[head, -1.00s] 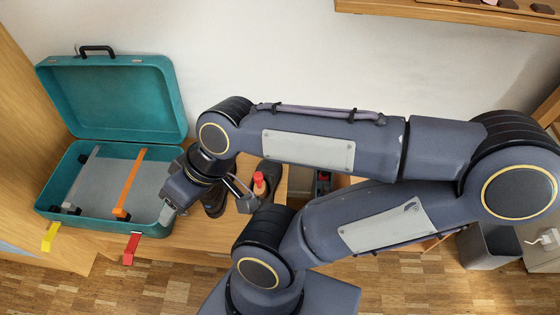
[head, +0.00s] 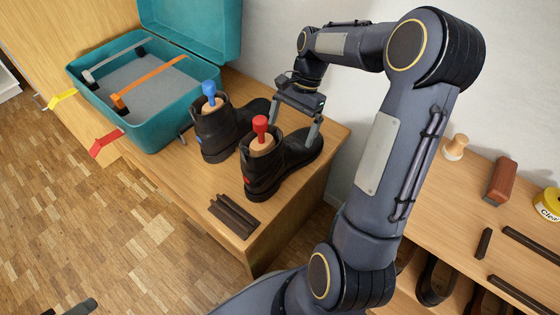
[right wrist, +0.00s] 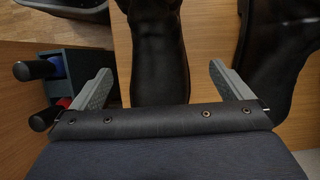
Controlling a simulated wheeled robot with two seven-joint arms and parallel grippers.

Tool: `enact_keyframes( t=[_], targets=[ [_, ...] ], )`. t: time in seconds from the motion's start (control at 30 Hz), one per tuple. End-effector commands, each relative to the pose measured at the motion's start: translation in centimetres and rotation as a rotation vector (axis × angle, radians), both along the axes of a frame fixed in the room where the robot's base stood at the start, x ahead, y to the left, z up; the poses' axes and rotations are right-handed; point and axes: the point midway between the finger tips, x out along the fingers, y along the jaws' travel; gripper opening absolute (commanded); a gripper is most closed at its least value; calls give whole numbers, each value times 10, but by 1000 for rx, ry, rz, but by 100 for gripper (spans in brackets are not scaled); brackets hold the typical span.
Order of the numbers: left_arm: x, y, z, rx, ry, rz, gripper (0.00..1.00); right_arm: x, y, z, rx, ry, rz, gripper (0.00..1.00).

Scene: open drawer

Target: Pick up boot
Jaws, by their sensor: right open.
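Two black boots stand on a wooden bench in the head view. The nearer boot (head: 293,150) holds a wooden insert with a red knob (head: 261,124). The other boot (head: 219,143) holds one with a blue knob (head: 210,90) and stands to its left. My right gripper (head: 296,124) is open, pointing down over the front part of the red-knobbed boot, its fingers on either side. In the right wrist view a boot (right wrist: 158,50) lies between the spread fingers, apparently untouched by them, with another boot (right wrist: 281,45) at right.
An open teal suitcase (head: 183,118) with orange and grey straps stands left of the boots. Dark strips (head: 234,213) lie at the bench's front. At right, a shelf (head: 450,208) carries a brush (head: 501,180) and a yellow tin (head: 548,204).

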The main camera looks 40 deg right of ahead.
Motion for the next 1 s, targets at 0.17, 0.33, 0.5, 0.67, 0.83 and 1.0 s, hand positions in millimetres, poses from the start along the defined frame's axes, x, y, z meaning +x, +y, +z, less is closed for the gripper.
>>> enact_keyframes(
  t=[0.17, 0.33, 0.5, 0.67, 0.83, 1.0],
  targets=[
    [0, 0, -11, 0, 0, 0, 54, -3, 6, -21, 0, 4, -3, 99],
    [0, 0, -23, 0, 0, 0, 54, -6, 10, -36, 0, 3, -2, 99],
    [0, 0, -42, 0, 0, 0, 54, -11, 17, -62, 0, 3, 0, 99],
    [0, 0, -45, 0, 0, 0, 54, -12, 23, -70, 0, 1, -1, 99],
    [0, 0, -44, 0, 0, 0, 54, -12, 22, -69, 0, 1, -1, 99],
    [0, 0, -43, 0, 0, 0, 54, -12, 23, -69, 0, 1, -1, 99]
  ],
)
